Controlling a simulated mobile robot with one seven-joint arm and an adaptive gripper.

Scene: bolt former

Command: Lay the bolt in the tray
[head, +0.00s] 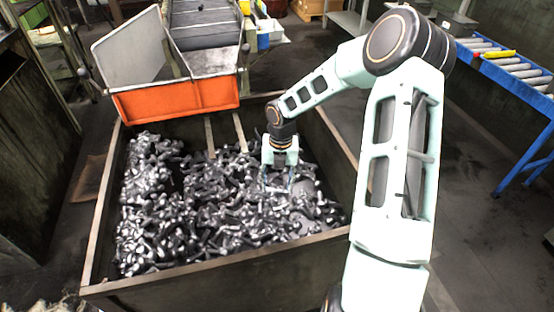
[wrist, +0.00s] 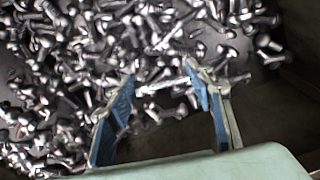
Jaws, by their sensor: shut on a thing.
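My gripper (head: 277,185) is low over the right part of a heap of silvery bolts inside a large dark bin. In the wrist view its two blue-padded fingers (wrist: 162,88) stand apart with a bright bolt (wrist: 165,84) lying crosswise between their tips. The gripper is shut on this bolt. Loose bolts lie close behind and around it, so in the head view the held bolt cannot be told from the heap. I cannot make out for certain which thing is the tray.
The dark bin (head: 215,267) has raised walls around the heap (head: 165,215). An orange trough (head: 178,97) below a conveyor overhangs its far edge. A blue-framed roller table (head: 525,98) stands at the right, with a dark container (head: 455,25) at its far end.

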